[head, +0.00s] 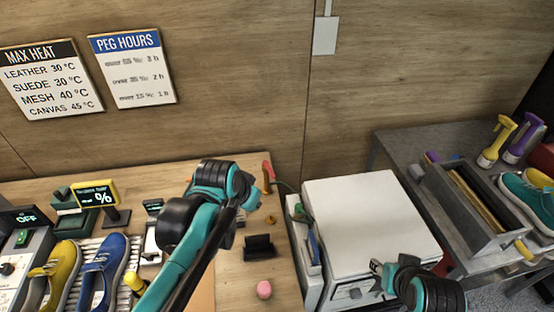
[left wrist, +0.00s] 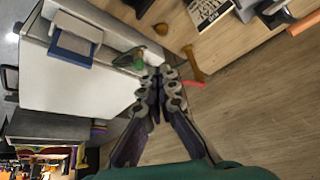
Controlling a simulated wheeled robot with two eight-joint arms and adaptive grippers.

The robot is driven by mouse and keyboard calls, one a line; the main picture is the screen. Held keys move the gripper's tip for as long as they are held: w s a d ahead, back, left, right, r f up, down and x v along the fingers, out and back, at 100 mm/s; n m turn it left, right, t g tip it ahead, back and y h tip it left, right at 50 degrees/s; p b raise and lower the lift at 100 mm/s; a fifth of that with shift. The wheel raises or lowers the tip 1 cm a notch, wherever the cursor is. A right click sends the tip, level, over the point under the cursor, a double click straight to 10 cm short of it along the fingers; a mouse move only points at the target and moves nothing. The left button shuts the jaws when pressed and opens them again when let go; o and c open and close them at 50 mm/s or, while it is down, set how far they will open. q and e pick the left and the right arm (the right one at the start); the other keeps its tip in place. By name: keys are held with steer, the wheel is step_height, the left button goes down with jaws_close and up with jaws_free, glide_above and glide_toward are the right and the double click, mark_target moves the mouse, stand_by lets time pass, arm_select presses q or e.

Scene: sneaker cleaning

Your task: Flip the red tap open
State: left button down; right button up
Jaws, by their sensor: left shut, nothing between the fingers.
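The red tap has a red lever (head: 268,170) above a brass body at the back of the wooden bench in the head view. In the left wrist view the red lever (left wrist: 193,84) lies right of my fingers, beside the brass body (left wrist: 193,62). My left gripper (left wrist: 158,73) is shut and empty, with its fingertips apart from the lever in the picture. In the head view my left wrist hides its fingers, left of the tap. My right gripper (head: 376,266) is in front of the white box at lower right; its jaw state is unclear.
A white box (head: 365,215) stands right of the tap. A small brown knob (head: 270,219), black holder (head: 259,247) and pink piece (head: 264,289) are on the bench. Yellow and blue shoes (head: 100,275) are at left. A grey crate (head: 470,225) and spray bottles (head: 495,140) are at right.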

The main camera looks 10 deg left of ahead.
arm_select(q)
steer(key=w+r+m+g+h+p, duration=0.1)
steer(key=w+r+m+p, duration=0.1)
steer(key=w, duration=0.5)
steer(key=w+r+m+g+p, duration=0.1)
steer(key=w+r+m+p, duration=0.15)
steer(key=w, duration=0.35)
steer(key=m+g+h+p, duration=0.1)
steer(key=m+g+p, duration=0.1)
steer(key=m+p, duration=0.15)
glide_above(269, 169)
steer(key=d, duration=0.3)
step_height(269, 169, down, 5)
step_height(269, 169, down, 9)
steer(key=shift+s+a+b, duration=0.2)
steer(key=shift+s+b, duration=0.1)
steer(key=shift+b, duration=0.15)
steer(key=shift+f, duration=0.1)
